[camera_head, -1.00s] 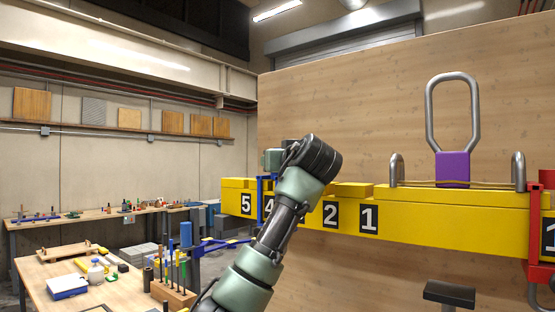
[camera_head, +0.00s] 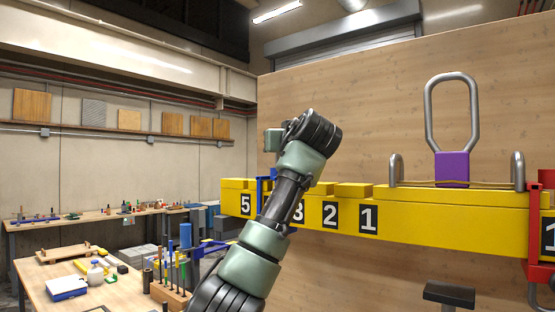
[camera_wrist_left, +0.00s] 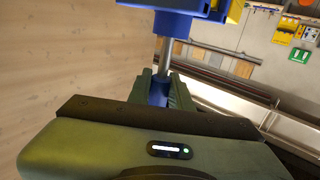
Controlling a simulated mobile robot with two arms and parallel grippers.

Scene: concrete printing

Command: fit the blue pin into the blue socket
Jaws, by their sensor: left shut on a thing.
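My left gripper (camera_wrist_left: 160,93) is shut on the blue grip of the blue pin (camera_wrist_left: 159,92) in the left wrist view. The pin's bare metal shaft points up the picture to a blue block (camera_wrist_left: 178,24), which looks like the blue socket. I cannot tell whether the shaft's tip is inside the block or just at its edge. In the head view a blue bracket (camera_head: 262,188) sits on the yellow beam between the number 5 and the 3, partly behind my left arm. The left fingers and the pin are hidden there. My right gripper is not in view.
The yellow beam (camera_head: 450,217) runs along a wooden wall (camera_head: 360,110). A purple block with a metal loop (camera_head: 452,166) stands on it, between metal hoops. A red clamp (camera_head: 534,250) is at the right. A workbench (camera_head: 118,292) with tools stands lower left.

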